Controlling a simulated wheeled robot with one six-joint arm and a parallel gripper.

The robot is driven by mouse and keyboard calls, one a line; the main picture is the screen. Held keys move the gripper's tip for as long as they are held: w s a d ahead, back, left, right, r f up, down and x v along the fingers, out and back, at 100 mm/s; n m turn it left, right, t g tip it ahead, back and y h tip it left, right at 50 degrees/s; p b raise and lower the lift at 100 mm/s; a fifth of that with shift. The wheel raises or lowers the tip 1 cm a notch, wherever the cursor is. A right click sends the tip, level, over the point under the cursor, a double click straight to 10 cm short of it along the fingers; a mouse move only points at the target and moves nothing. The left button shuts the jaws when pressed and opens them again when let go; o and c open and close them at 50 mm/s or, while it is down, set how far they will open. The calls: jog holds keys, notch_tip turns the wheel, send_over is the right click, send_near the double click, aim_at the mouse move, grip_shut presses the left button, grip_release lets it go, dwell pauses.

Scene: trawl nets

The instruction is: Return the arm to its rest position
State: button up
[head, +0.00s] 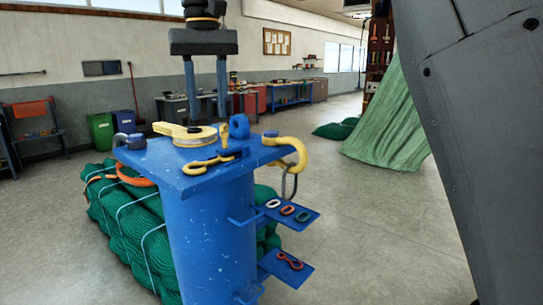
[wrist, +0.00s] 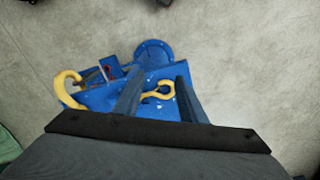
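My gripper (head: 206,118) hangs pointing down over the blue stand (head: 212,235) in the head view. Its two dark fingers are apart with nothing between them. In the wrist view, my gripper (wrist: 157,98) shows the fingers spread, and a yellow double hook (wrist: 160,91) shows lower down between them. That yellow double hook (head: 208,164) lies on the stand's top. A yellow pulley-like piece (head: 185,134) and a blue ring-shaped piece (head: 238,126) sit behind it. The fingertips appear above these pieces; the exact gap is hard to tell.
A large yellow hook (head: 288,148) hangs at the stand's right edge. Small side shelves (head: 300,220) carry coloured links and a red hook. Green bundled netting (head: 130,225) lies behind the stand. A green net (head: 390,130) drapes at the right. The floor (head: 380,235) right of the stand is clear.

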jog(key=d+f+m, duration=0.2)
jog(key=d+f, duration=1.5)
jog(key=f, duration=0.2)
jog(key=s+d+f+m+t, duration=0.1)
jog(key=s+d+f+m, duration=0.1)
jog(key=s+d+f, duration=1.3)
notch_tip(320, 180, down, 3)
jog(key=shift+s+d+r+m+b, duration=0.15)
jog(key=shift+s+d+m+b, duration=0.25)
jog(key=shift+s, duration=0.15)
